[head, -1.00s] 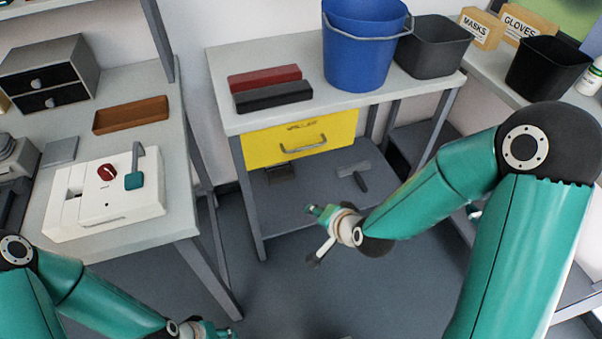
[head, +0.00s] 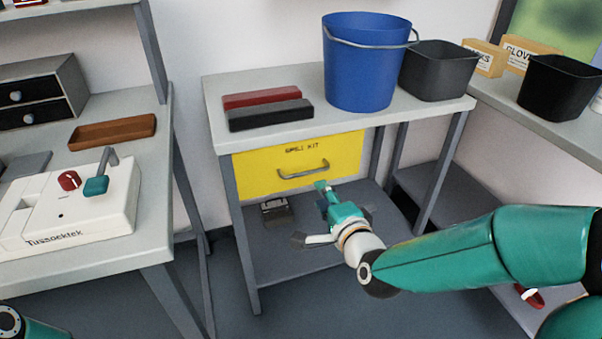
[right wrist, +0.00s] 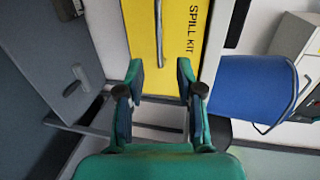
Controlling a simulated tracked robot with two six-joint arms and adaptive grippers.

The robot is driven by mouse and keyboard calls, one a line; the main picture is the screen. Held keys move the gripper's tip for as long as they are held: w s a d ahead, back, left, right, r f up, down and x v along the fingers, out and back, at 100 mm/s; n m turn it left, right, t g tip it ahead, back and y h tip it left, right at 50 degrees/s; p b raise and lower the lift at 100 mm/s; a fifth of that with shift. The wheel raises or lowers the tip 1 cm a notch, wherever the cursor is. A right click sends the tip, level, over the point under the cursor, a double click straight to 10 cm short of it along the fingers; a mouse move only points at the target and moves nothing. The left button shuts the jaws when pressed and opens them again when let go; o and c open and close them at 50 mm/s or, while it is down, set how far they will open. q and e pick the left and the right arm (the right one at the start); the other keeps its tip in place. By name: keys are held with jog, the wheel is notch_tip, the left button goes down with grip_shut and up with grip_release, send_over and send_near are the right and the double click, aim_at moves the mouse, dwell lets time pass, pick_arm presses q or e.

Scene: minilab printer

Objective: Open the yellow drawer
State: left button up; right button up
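The yellow drawer (head: 262,176) labelled SPILL KIT sits shut under the grey table, with a grey bar handle (head: 303,170) on its front. My right gripper (head: 322,187) is just below and in front of the handle in the head view. In the right wrist view, the two fingers of my right gripper (right wrist: 160,66) are apart with nothing held. There the handle (right wrist: 158,30) lines up with the gap between them, ahead of the drawer's yellow front (right wrist: 140,20). I cannot tell whether the fingers touch the handle. My left gripper is out of view.
A blue bucket (head: 365,75), a grey bin (head: 437,72) and red (head: 262,97) and black (head: 270,115) bars stand on the table (head: 215,100). Below the drawer is a shelf (head: 280,255) with a dark item (head: 275,210). Floor shows in front of the table.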

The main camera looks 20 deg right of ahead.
aim_at(305, 172)
jog(key=x, duration=1.2)
jog(key=shift+w+f+b, duration=0.1)
jog(key=shift+f+b, duration=0.05)
jog(key=shift+b, duration=0.25)
grip_shut()
